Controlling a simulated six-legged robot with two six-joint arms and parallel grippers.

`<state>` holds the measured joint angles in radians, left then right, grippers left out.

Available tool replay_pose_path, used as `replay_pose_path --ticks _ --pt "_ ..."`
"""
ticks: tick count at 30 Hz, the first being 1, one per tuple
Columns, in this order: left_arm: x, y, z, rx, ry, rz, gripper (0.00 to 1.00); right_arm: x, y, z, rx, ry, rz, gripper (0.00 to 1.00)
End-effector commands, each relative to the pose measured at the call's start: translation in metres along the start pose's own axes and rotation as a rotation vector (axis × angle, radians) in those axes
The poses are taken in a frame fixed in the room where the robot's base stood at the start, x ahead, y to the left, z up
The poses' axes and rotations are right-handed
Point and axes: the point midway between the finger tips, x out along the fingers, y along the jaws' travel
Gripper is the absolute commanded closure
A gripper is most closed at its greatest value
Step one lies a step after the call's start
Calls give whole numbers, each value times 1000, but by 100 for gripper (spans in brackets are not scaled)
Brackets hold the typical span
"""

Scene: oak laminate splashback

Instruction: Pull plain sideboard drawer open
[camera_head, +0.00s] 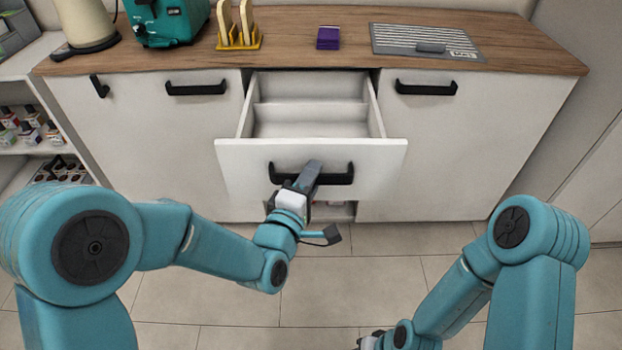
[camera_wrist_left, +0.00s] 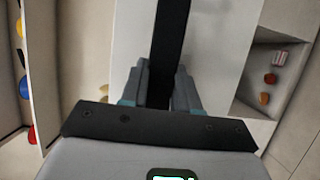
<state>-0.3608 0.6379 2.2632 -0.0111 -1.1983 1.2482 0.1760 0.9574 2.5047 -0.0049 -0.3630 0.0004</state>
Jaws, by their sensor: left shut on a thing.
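The white sideboard drawer (camera_head: 235,157) stands pulled out in the middle of the sideboard, and its inside looks empty. Its black bar handle (camera_head: 338,178) is on the drawer front. My left gripper (camera_head: 312,172) is shut on this handle, near its middle. In the left wrist view the fingers (camera_wrist_left: 160,88) sit on both sides of the black handle bar (camera_wrist_left: 168,40), with the white drawer front behind. My right arm is at the lower right of the head view, and only a small part of its gripper (camera_head: 370,342) shows at the bottom edge, away from the drawer.
The wooden top (camera_head: 290,52) carries a teal appliance (camera_head: 168,20), a cream kettle (camera_head: 88,22), a yellow rack (camera_head: 240,40), a purple block (camera_head: 328,38) and a grey slatted board (camera_head: 425,40). Closed doors flank the drawer. Shelves with small goods stand at left. Tiled floor in front is clear.

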Motion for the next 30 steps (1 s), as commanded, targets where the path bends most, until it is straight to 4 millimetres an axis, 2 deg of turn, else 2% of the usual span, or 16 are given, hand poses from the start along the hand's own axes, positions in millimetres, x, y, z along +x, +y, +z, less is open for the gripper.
replay_pose_path --ticks 3,4,5,6,14,17,20,24,25,30 --pt "0 0 -1 -1 3 1 100 0 0 0 0 0 0 57" --pt "0 0 -1 -1 3 1 63 0 0 0 0 0 0 57" --pt "0 0 -1 -1 2 1 53 0 0 0 0 0 0 57" --pt "-1 0 0 -1 2 1 49 0 0 0 0 0 0 57" --pt "-3 0 0 0 1 0 49 0 0 0 0 0 0 57" --pt "-10 0 1 0 0 -1 49 0 0 0 0 0 0 57" --pt "-26 0 1 0 0 -2 49 0 0 0 0 0 0 57" --pt "-62 0 1 0 0 -1 49 1 0 0 0 0 0 57" --pt "-62 -7 0 1 1 7 49 17 6 -1 0 1 0 57" --pt "-80 -8 1 0 1 8 49 53 20 -2 4 3 0 57"
